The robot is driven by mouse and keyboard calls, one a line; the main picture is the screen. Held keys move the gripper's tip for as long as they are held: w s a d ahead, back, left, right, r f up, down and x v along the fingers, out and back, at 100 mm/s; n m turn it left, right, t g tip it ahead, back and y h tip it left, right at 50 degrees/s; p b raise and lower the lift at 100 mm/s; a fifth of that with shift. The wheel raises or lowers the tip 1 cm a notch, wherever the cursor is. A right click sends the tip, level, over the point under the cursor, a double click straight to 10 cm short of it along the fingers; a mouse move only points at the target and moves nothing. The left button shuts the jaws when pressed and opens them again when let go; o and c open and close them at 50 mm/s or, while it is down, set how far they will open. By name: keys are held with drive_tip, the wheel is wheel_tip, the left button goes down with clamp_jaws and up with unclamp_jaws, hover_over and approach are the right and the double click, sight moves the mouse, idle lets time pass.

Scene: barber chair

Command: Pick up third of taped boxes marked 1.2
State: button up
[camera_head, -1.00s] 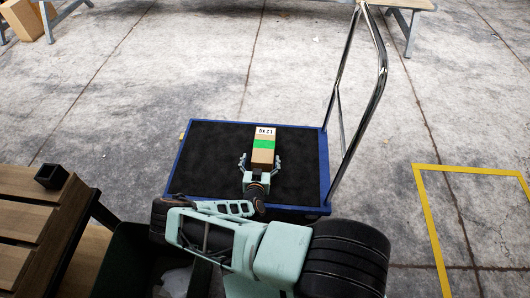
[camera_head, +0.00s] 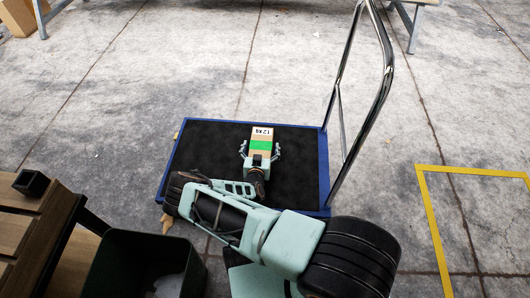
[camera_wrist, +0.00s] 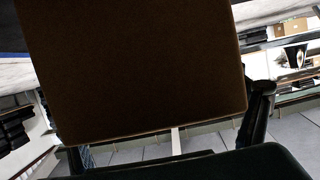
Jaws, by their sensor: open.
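A brown box (camera_head: 262,131) with a green tape band and a white label that seems to read 1.2 KG is over the dark bed of the blue-edged trolley (camera_head: 311,211). I cannot tell whether it rests on the bed. My gripper (camera_head: 260,148) is open, with one finger on each side of the box. Its palm and wrist hide the near end. In the wrist view a dark brown face of the box (camera_wrist: 135,70) fills the upper middle, close to the camera. A finger shows right of it. Contact is unclear. No other taped box is clearly visible.
The trolley's metal handle (camera_head: 333,110) rises at the right. A dark bin (camera_head: 107,279) and a wooden slatted table (camera_head: 22,225) with a small black cup (camera_head: 31,183) are at lower left. Yellow floor tape (camera_head: 431,220) lies right. The trolley bed beside the box is clear.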

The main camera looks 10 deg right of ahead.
drive_tip(key=c, duration=2)
drive_tip(key=shift+w+a+r, duration=0.1)
drive_tip(key=shift+r, duration=0.05)
drive_tip(key=shift+c, duration=0.9)
